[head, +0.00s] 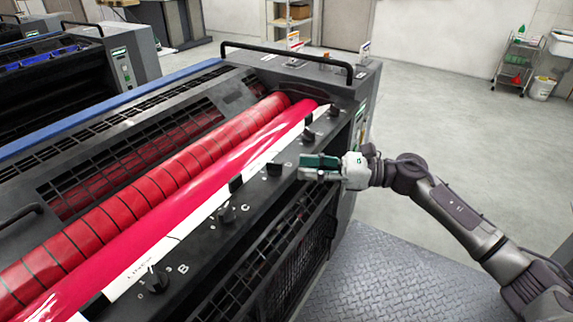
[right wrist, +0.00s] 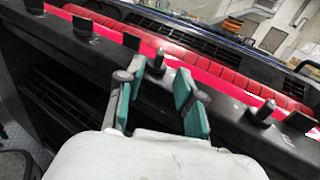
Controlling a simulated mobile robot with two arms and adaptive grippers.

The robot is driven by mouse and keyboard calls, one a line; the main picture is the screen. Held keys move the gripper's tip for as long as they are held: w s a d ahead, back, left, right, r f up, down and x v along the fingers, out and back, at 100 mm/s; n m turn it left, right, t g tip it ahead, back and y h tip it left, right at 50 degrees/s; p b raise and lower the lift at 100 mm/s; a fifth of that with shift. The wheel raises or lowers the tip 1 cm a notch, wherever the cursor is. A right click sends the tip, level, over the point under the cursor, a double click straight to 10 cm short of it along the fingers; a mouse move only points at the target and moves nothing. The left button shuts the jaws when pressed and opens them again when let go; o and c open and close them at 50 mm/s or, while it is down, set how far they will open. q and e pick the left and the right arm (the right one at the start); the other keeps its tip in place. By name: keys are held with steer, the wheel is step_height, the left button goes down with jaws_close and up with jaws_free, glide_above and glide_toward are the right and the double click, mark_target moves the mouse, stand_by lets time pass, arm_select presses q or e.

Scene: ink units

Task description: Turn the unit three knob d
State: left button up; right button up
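Unit three's dark front rail (head: 195,240) carries a row of small black knobs beside a red roller. The letters B and C show beside the two nearest knobs, the B knob (head: 155,280) and the C knob (head: 227,213). The following knob up the row, apparently knob d (head: 274,168), has no readable letter. My right gripper (head: 303,167) is just right of it, apart from it. In the right wrist view my right gripper (right wrist: 157,95) has its green-padded fingers spread and empty, with a knob (right wrist: 158,60) beyond the gap. My left gripper is not in view.
Another knob (head: 309,135) stands farther up the rail. Black blocks, such as one block (head: 236,184), sit along the roller side. A curved handrail (head: 290,58) crosses the unit's far end. Open mesh guards lie below the rail. The metal floor plate (head: 390,280) at right is clear.

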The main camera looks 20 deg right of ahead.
steer(key=shift+v, duration=2.25)
